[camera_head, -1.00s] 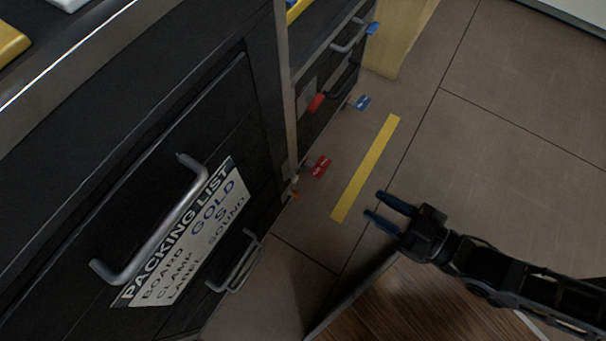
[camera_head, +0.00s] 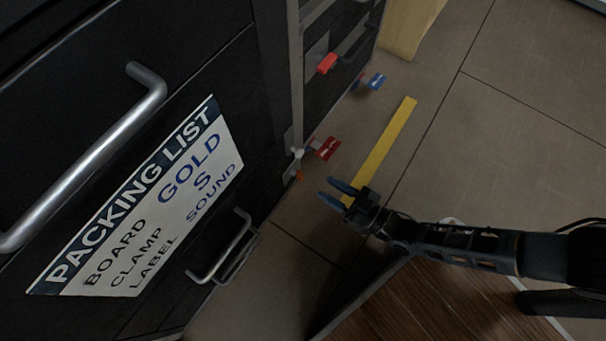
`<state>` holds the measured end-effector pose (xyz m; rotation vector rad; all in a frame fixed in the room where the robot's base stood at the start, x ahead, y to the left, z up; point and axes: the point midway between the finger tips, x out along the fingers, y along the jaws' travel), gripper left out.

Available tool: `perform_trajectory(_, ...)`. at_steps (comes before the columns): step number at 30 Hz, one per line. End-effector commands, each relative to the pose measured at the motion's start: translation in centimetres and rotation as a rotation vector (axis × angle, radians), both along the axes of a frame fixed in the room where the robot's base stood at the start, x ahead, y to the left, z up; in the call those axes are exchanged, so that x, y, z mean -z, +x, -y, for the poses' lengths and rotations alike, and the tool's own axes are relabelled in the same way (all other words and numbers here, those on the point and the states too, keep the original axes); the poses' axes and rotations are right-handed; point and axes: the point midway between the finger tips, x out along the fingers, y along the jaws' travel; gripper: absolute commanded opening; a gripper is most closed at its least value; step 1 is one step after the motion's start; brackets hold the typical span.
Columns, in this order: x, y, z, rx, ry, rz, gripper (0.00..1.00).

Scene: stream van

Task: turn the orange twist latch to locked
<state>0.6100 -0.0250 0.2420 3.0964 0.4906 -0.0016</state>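The orange twist latch (camera_head: 299,175) is a small orange piece low on the edge of the dark cabinet, below a small white knob (camera_head: 297,153). It is too small to tell which way it is turned. My gripper (camera_head: 332,191) is to the right of the latch, apart from it in the picture. Its two dark blue fingers are spread, point left toward the cabinet, and hold nothing.
The cabinet front has a large handle (camera_head: 95,150), a lower handle (camera_head: 226,250) and a packing list sign (camera_head: 150,200). A red tag (camera_head: 326,148), a red piece (camera_head: 327,63) and a blue tag (camera_head: 376,81) stick out nearby. A yellow strip (camera_head: 385,145) lies on open floor.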

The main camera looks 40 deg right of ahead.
Motion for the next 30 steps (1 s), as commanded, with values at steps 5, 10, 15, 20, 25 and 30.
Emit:
perform_trajectory(5,0.4,1.4,-0.6,-0.002,0.008,0.002,0.37)
perform_trajectory(10,0.5,3.8,-1.4,-0.003,0.009,0.000,0.37)
perform_trajectory(15,0.4,6.1,-2.1,-0.002,0.008,0.001,0.37)
perform_trajectory(20,0.4,7.3,-2.5,-0.001,0.007,-0.001,0.37)
perform_trajectory(25,0.3,7.6,-2.5,0.001,0.006,0.000,0.37)
perform_trajectory(30,0.2,7.6,-2.5,0.001,0.006,-0.001,0.36)
